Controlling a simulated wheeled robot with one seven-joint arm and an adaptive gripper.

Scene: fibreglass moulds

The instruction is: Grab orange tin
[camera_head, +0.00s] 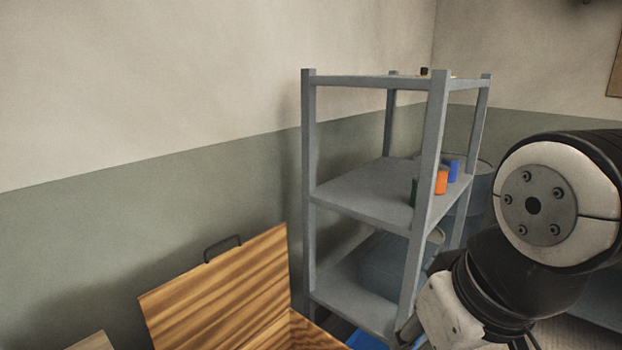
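The orange tin (441,181) stands upright on the middle shelf of a grey shelf rack (360,193), near its right side. The rack's front post hides part of its left edge. A green tin (414,192) stands to its left, mostly behind the post, and a blue tin (453,171) stands to its right, a little further back. My arm fills the lower right of the view, to the right of and below the tins. My gripper's fingers cannot be made out in this view.
An open wooden chest (225,290) with a dark handle stands left of the rack. Dark barrels (482,190) stand behind the rack, and a large bluish container (385,265) sits on its lower shelf. A small dark object (424,71) is on top. The middle shelf's left part is bare.

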